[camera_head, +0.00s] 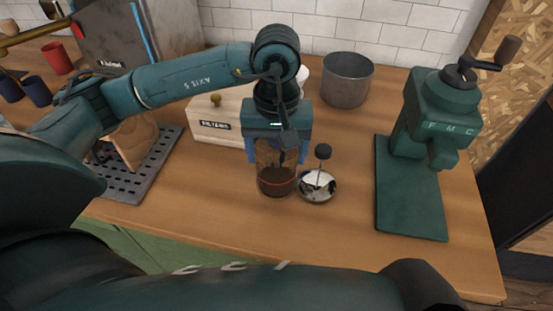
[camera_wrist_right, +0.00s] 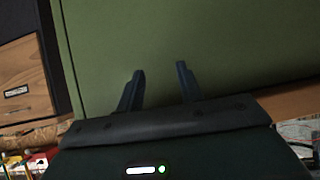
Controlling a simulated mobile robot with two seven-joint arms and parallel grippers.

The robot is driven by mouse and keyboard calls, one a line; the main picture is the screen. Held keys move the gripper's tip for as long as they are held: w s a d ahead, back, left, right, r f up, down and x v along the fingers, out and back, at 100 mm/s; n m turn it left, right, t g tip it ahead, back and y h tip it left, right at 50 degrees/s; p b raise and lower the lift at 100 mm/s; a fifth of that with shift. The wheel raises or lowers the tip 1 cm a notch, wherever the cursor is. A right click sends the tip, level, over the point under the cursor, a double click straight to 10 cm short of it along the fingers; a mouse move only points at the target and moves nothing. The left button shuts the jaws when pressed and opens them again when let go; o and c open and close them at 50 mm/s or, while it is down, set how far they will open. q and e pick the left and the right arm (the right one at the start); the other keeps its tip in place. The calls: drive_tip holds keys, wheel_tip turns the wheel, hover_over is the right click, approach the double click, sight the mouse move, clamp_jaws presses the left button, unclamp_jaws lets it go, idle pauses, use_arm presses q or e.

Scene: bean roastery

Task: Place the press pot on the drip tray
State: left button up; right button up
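The press pot (camera_head: 277,184) is a clear glass vessel with dark contents, upright on the wooden counter in the head view. A shiny round metal lid with a black-knobbed plunger (camera_head: 318,187) is beside it on the right. My left gripper (camera_head: 277,157) is above the pot, pointing down, with its blue fingers at either side of the glass. Whether they touch it is unclear. The dark perforated drip tray (camera_head: 158,180) lies to the left, partly hidden by my left arm. My right gripper (camera_wrist_right: 160,70) is open and empty, facing a green panel.
A wooden stand (camera_head: 132,142) is on the drip tray. A cream box (camera_head: 215,125) and a metal canister (camera_head: 347,80) stand behind. A green grinder (camera_head: 435,120) stands at right. Red (camera_head: 57,58) and blue cups (camera_head: 36,91) are far left. Counter is clear between tray and pot.

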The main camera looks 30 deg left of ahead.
use_arm(q)
drive_tip(key=shift+f, duration=2)
drive_tip(key=shift+f, duration=0.15)
drive_tip(key=o, duration=1.2)
drive_tip(key=shift+o, duration=0.2)
